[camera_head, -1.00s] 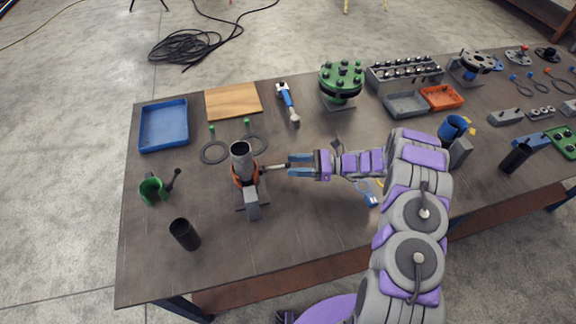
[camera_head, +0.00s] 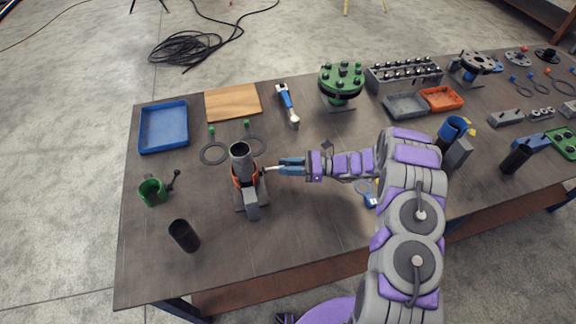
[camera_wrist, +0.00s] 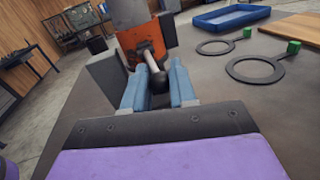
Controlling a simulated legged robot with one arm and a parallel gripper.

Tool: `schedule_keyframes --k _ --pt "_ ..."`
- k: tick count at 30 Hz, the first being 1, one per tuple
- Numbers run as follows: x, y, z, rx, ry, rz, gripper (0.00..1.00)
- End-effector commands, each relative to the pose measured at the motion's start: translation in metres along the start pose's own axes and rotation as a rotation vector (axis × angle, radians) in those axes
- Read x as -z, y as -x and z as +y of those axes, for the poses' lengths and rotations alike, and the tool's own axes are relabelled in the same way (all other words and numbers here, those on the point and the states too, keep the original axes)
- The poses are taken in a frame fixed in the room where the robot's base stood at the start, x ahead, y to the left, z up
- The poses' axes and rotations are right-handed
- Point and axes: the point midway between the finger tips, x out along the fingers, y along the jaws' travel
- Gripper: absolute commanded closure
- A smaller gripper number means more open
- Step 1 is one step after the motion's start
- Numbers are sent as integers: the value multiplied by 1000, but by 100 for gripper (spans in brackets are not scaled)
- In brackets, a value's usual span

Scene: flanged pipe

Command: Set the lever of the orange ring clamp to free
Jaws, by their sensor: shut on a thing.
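The orange ring clamp (camera_head: 236,181) sits around an upright grey pipe (camera_head: 240,158) on a small grey stand. Its lever (camera_head: 271,169) sticks out to the right toward my gripper. My gripper (camera_head: 281,167) has its blue fingers shut on the lever's end. In the wrist view the orange clamp (camera_wrist: 140,45) is straight ahead, and the lever (camera_wrist: 154,64) runs from it to a dark knob between the fingers (camera_wrist: 158,88). The fingers partly hide the knob.
A green clamp (camera_head: 153,191) with a dark lever and a black cylinder (camera_head: 184,235) stand left of the pipe. Two dark rings with green tabs (camera_head: 214,153) lie behind it. A blue tray (camera_head: 164,126) and wooden board (camera_head: 233,101) are farther back. The table's front right is mostly clear.

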Motion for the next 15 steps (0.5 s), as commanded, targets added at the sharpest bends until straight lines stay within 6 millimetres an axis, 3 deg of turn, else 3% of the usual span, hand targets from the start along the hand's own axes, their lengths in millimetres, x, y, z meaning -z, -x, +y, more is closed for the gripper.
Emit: schedule_keyframes --k 3,15 --pt "0 0 0 1 0 0 100" --pt "-1 0 -1 3 1 0 100"
